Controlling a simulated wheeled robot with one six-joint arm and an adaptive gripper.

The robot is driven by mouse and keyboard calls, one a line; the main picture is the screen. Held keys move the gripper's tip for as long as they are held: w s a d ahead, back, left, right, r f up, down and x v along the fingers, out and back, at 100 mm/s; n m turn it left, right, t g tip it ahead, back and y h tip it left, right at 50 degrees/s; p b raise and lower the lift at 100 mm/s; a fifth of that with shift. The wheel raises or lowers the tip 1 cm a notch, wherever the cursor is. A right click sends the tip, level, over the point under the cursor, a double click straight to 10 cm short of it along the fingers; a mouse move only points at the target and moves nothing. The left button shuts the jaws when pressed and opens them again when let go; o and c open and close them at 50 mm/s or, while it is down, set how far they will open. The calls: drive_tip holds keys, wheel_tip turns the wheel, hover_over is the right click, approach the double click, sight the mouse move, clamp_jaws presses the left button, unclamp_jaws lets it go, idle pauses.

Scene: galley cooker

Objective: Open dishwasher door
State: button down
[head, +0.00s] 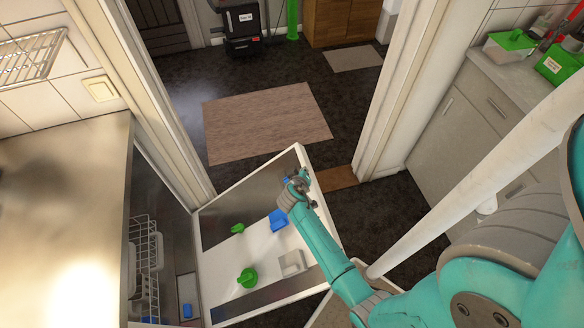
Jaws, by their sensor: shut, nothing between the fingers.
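The dishwasher (150,262) stands under the steel counter at the left, with wire racks showing inside. Its door (262,243) is open, hinged down and extending right from the opening, with a white and metallic inner face up. A green cup-like item (247,278), a smaller green item (237,229), a blue item (279,221) and a pale grey container (291,263) show on the door's inner face. My gripper (303,184) is shut and empty at the door's far right edge; I cannot tell whether it touches. My arm covers part of that edge.
A door frame (386,95) lies beyond, opening onto a dark floor with a brown mat (265,122). Grey cabinets (445,125) and a worktop with green containers (510,45) stand at the right. The steel counter (60,200) fills the left.

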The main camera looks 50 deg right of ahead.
drive_tip(key=s+d+f+m+y, duration=0.1)
drive_tip(key=s+d+f, duration=0.2)
drive_tip(key=f, duration=0.5)
drive_tip(key=shift+s+d+t, duration=0.4)
drive_tip(key=shift+d, duration=0.4)
